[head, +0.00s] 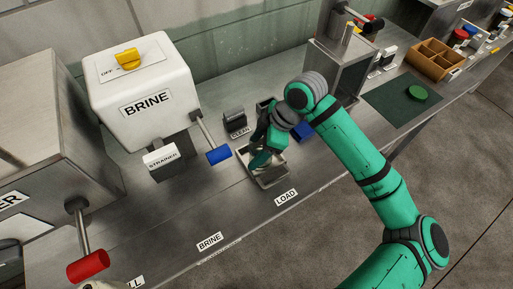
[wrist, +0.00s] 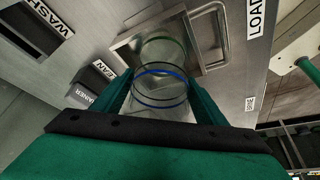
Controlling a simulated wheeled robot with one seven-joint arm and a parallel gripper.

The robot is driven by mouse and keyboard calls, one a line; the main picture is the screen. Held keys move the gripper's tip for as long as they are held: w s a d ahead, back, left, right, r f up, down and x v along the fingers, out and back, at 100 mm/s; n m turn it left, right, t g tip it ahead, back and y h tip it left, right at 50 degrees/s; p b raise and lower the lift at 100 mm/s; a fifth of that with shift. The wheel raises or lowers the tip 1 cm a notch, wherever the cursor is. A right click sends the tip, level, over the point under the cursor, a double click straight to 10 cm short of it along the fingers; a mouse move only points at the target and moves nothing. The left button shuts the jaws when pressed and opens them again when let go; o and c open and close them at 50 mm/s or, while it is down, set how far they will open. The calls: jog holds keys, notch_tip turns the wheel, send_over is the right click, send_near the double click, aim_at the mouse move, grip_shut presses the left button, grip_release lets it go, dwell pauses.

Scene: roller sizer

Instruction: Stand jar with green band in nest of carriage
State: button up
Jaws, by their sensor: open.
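A clear glass jar (wrist: 160,88) shows in the wrist view between the two fingers of my gripper (wrist: 160,95). A blue ring circles it, and a fainter greenish ring shows farther along it. My gripper is open, with one finger on each side of the jar. Beyond the jar is a metal carriage (wrist: 214,20) with a raised rim and a handle. In the head view my gripper (head: 262,156) points down into the carriage (head: 270,184) near the LOAD label; the jar is hard to make out there. Whether the jar's base rests in the nest I cannot tell.
A white BRINE tank (head: 145,85) with a blue-ended lever (head: 218,155) stands left of the carriage. A red-ended lever (head: 88,266) is at lower left.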

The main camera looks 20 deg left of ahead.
jog(key=v, duration=1.2)
dwell(0.3)
